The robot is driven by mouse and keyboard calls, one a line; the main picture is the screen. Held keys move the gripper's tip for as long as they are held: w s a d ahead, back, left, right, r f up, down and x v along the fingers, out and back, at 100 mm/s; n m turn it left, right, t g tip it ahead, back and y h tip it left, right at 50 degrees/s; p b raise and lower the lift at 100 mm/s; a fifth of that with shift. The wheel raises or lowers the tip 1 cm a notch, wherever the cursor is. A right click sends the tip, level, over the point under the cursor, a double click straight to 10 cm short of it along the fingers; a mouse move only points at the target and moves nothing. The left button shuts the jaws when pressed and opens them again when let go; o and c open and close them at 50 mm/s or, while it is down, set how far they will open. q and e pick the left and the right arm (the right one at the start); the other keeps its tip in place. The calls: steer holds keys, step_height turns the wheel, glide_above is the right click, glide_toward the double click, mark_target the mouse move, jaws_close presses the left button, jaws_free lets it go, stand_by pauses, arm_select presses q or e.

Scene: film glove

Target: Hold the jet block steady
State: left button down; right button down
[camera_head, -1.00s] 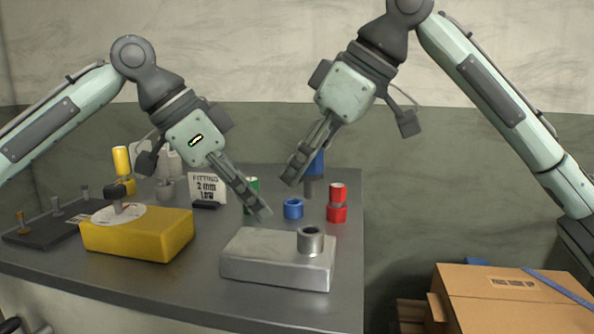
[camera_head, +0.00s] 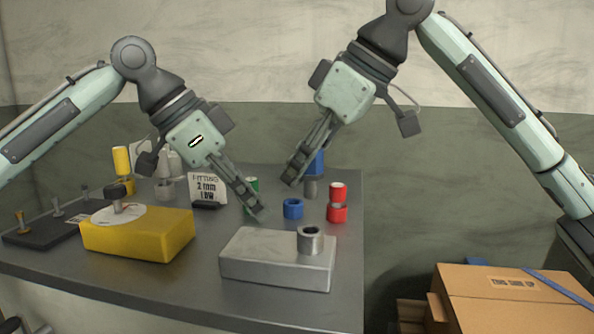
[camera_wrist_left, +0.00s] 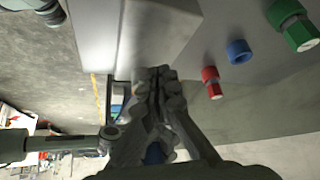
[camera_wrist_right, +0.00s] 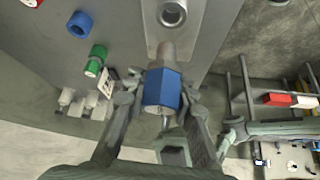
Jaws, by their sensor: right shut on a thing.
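The jet block, a pale silver metal block (camera_head: 265,262) with a round hollow socket (camera_head: 310,240) at its right end, sits flat on the table. It also shows in the left wrist view (camera_wrist_left: 170,25), and its socket in the right wrist view (camera_wrist_right: 172,12). My left gripper (camera_head: 258,210) points down just behind the block's back edge; its fingers look closed together with nothing between them. I cannot tell whether they touch the block. My right gripper (camera_head: 290,180) is shut on a blue hexagonal piece (camera_wrist_right: 162,88) with a grey metal shank, above the table.
A yellow block (camera_head: 150,238) with a white disc and dark knob stands left. A blue ring (camera_head: 293,208), red piece (camera_head: 337,212) and green piece (camera_head: 251,186) stand behind the jet block. A fitting sign (camera_head: 207,187) stands farther back. A cardboard box (camera_head: 500,290) is right of the table.

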mark_target(265, 243)
arm_select(q)
steer(key=shift+f, duration=0.3)
steer(key=shift+f, duration=0.65)
steer(key=shift+f, duration=0.2)
steer(key=shift+f, duration=0.65)
steer(key=shift+s+f, duration=0.15)
steer(key=shift+f, duration=0.3)
stand_by(1.6)
arm_select(e)
steer(key=shift+f, duration=3.4)
